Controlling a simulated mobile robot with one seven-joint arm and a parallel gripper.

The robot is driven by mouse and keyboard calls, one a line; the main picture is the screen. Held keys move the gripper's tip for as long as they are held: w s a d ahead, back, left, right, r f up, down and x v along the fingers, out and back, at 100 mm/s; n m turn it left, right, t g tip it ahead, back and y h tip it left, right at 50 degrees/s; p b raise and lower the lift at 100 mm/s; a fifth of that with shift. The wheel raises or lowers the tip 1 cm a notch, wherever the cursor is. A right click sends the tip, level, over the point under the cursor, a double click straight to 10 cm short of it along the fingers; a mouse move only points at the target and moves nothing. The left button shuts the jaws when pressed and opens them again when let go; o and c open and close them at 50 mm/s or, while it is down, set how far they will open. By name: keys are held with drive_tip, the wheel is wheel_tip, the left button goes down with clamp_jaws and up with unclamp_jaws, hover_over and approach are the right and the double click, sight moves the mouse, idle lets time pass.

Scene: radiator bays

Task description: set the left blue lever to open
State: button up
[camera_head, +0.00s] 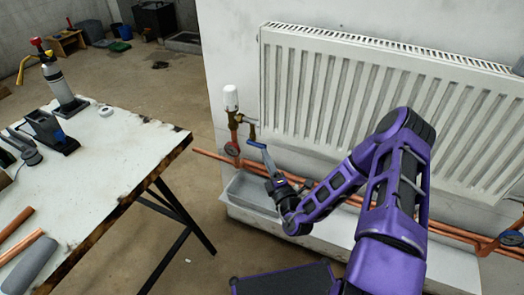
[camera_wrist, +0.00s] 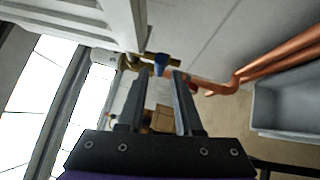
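The left blue lever (camera_head: 257,144) sits on the brass valve below the left end of the radiator. In the wrist view the blue lever (camera_wrist: 160,63) shows end-on, between or just beyond my fingertips; I cannot tell whether they touch it. My gripper (camera_head: 266,157) reaches up to the lever from below and right in the head view. In the wrist view my gripper (camera_wrist: 163,76) has its two fingers apart, with a gap on both sides of the lever. The lever's angle is hard to read, as the fingers partly overlap it in the head view.
The white radiator (camera_head: 375,105) hangs on the wall above my arm. Copper pipes (camera_head: 207,155) run along the wall, above a grey tray (camera_head: 250,190). A workbench (camera_head: 110,150) with tools stands left.

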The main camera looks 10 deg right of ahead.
sight(257, 144)
drive_tip(key=shift+x, duration=2.25)
clamp_jaws()
drive_tip(key=shift+f, duration=0.1)
